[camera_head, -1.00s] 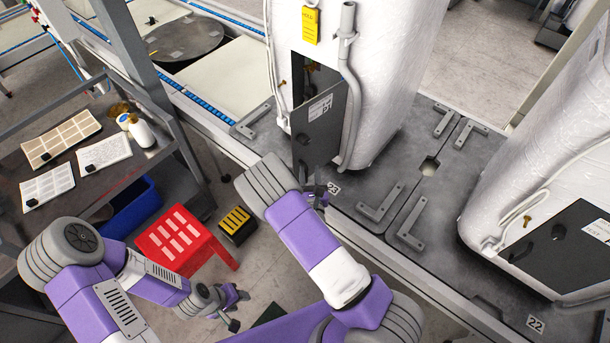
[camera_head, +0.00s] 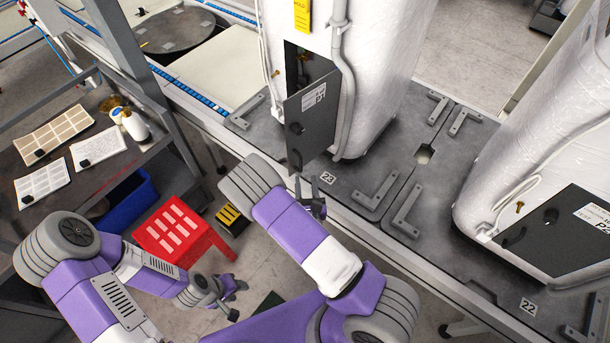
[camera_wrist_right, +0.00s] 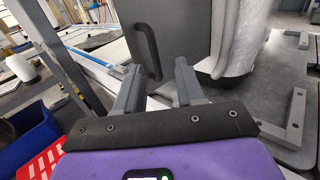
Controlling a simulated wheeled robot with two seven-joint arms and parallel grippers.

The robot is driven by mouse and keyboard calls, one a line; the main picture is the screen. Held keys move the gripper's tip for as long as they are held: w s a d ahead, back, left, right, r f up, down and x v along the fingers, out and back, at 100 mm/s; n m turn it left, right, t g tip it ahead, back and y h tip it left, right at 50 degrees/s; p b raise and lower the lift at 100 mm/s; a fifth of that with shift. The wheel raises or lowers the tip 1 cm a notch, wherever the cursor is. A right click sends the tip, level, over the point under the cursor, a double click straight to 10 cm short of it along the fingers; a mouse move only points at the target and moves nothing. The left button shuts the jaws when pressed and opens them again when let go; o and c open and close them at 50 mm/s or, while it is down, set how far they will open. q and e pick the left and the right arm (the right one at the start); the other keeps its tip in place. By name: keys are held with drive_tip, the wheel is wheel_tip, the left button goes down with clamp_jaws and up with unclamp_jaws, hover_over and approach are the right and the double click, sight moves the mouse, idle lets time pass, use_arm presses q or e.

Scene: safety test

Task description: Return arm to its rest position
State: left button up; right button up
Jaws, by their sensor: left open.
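My right gripper (camera_head: 314,203) is beside the table edge, just below the open dark grey door (camera_head: 312,118) of a white wrapped tank (camera_head: 385,70). In the right wrist view my right gripper (camera_wrist_right: 158,85) has its two fingers apart with nothing between them. The door (camera_wrist_right: 175,35) and its black handle (camera_wrist_right: 148,50) stand beyond the fingertips, and I see no grip on the handle. My left gripper (camera_head: 229,298) hangs low over the floor, in front of a red stool, open and apparently empty.
The grey table (camera_head: 365,165) carries metal brackets and a second white tank (camera_head: 540,150) with a closed door.

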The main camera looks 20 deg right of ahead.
idle(0.5)
drive_tip(key=s+d+f+m+g+h, duration=0.3)
drive_tip(key=s+d+f+m+g, duration=0.25)
drive_tip(key=s+g, duration=0.25)
drive_tip(key=s+d+f+m+g+h, duration=0.3)
drive_tip(key=s+d+f+m+g, duration=0.2)
drive_tip(key=s+d+m+g, duration=0.3)
drive_tip(key=s+a+f+m+g+y, duration=0.3)
drive_tip(key=s+a+m+y, duration=0.15)
drive_tip(key=a, duration=0.25)
drive_tip(key=s+a+f+m+g+y, duration=0.4)
drive_tip(key=a+m+y, duration=0.2)
drive_tip(key=a, duration=0.1)
drive_tip(key=w+a+r+m+t+y, duration=0.1)
drive_tip(key=w+a+m+t+y, duration=0.4)
drive_tip(key=w+a+m, duration=0.3)
drive_tip(key=shift+a+r+m+t, duration=0.2)
drive_tip(key=shift+a+m+t, duration=0.6)
drive_tip(key=shift+m, duration=0.6)
drive_tip(key=shift+w+y, duration=0.1)
drive_tip(key=shift+y, duration=0.15)
